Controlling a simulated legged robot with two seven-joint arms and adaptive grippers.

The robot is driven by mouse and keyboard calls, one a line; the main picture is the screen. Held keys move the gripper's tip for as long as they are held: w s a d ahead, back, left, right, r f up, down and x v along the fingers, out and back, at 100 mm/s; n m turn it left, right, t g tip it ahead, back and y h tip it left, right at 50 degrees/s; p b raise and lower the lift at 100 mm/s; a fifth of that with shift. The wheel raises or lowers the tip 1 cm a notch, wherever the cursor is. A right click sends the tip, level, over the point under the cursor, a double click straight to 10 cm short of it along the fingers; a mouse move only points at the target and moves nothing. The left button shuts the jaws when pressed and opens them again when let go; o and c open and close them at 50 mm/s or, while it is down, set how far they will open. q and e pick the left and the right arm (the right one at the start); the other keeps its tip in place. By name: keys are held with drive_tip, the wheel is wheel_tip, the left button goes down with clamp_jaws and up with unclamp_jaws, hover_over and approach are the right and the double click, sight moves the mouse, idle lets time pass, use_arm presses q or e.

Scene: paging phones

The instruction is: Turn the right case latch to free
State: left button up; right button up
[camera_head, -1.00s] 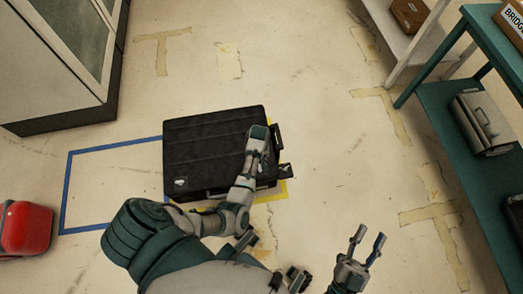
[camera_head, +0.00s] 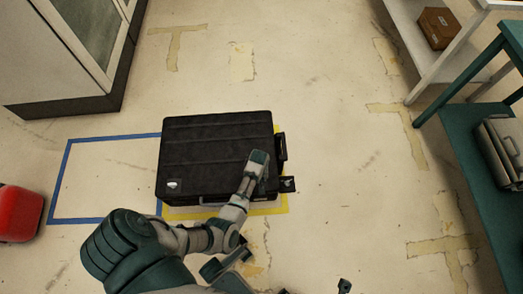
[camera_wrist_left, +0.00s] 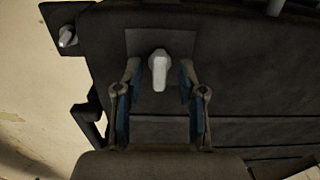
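A black case (camera_head: 215,150) lies on the floor. My left arm reaches over its front right part in the head view. In the left wrist view, my left gripper (camera_wrist_left: 158,98) is open. A pale latch knob (camera_wrist_left: 159,66) on a square dark plate stands between its blue-padded fingers, with gaps on both sides. The hand hides this knob in the head view. A second pale knob (camera_wrist_left: 67,36) sits on a tab beyond the case's edge; this tab (camera_head: 288,184) shows at the case's right. Another pale latch (camera_head: 172,184) is near the front left corner. My right gripper is almost wholly out of view.
A handle (camera_head: 282,146) juts from the case's right side. Blue tape (camera_head: 66,170) and yellow tape (camera_head: 283,210) mark the floor. A red object (camera_head: 18,213) is at left, a cabinet (camera_head: 70,60) behind it, and a green shelf (camera_head: 470,150) at right. Floor between case and shelf is clear.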

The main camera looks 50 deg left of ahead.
use_arm(q)
drive_tip(key=shift+r, duration=0.1)
drive_tip(key=shift+c, duration=0.2)
drive_tip(key=shift+d, duration=0.1)
clamp_jaws()
